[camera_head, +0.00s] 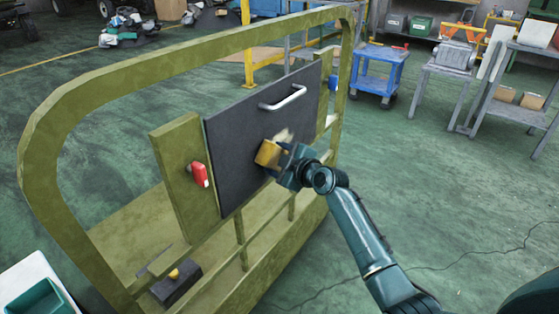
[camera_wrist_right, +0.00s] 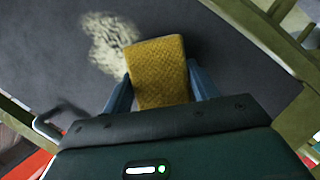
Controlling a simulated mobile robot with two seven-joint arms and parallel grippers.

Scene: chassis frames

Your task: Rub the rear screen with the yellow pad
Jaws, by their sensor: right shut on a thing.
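The rear screen (camera_head: 235,135) is a dark grey panel set in an olive-green chassis frame (camera_head: 60,95), with a light metal handle (camera_head: 283,97) on its upper part. My right gripper (camera_head: 278,157) is shut on the yellow pad (camera_head: 266,153) at the screen's lower right. In the right wrist view the yellow pad (camera_wrist_right: 158,72) sits between two blue fingers, in front of the screen (camera_wrist_right: 45,55). A pale smudge (camera_wrist_right: 108,40) shows on the screen just left of the pad. I cannot tell whether the pad touches the screen. My left gripper is not in view.
A red part (camera_head: 200,174) is on the upright left of the screen. A dark block with a yellow knob (camera_head: 176,284) sits low in the frame. A white container with a green tray (camera_head: 38,295) is bottom left. A blue cart (camera_head: 379,73) and grey tables stand behind.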

